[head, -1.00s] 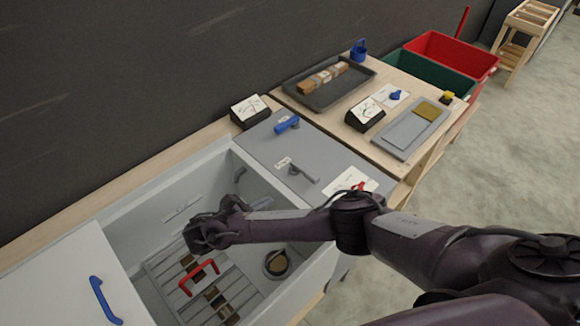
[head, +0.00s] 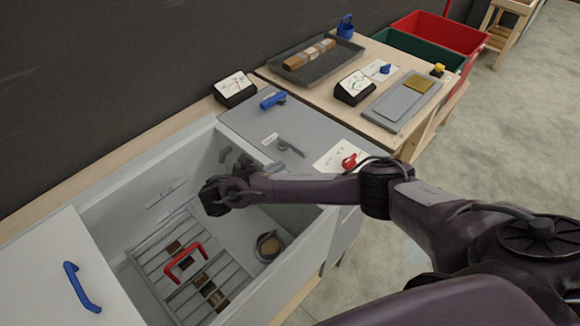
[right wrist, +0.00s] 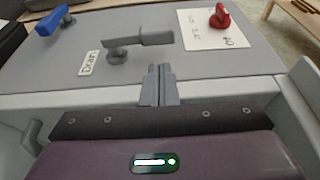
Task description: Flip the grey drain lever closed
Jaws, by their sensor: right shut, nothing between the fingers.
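The grey drain lever (head: 290,147) sits on the grey panel (head: 240,122) beside the tank, next to a small label that looks like "DRAIN". In the right wrist view the lever (right wrist: 150,37) lies sideways, its handle pointing right from its pivot. My right gripper (right wrist: 158,75) is shut and empty, its fingertips just in front of the lever, seemingly apart from it. In the head view the right arm reaches over the tank from the right, and the gripper (head: 277,170) shows partly behind the wrist. My left gripper is not in view.
A blue lever (head: 272,100) and a red knob (head: 349,160) on a white card flank the drain lever. The open tank (head: 150,185) holds a slatted rack with a red handle (head: 185,262). A tray (head: 318,62) and gauge (head: 355,88) stand beyond.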

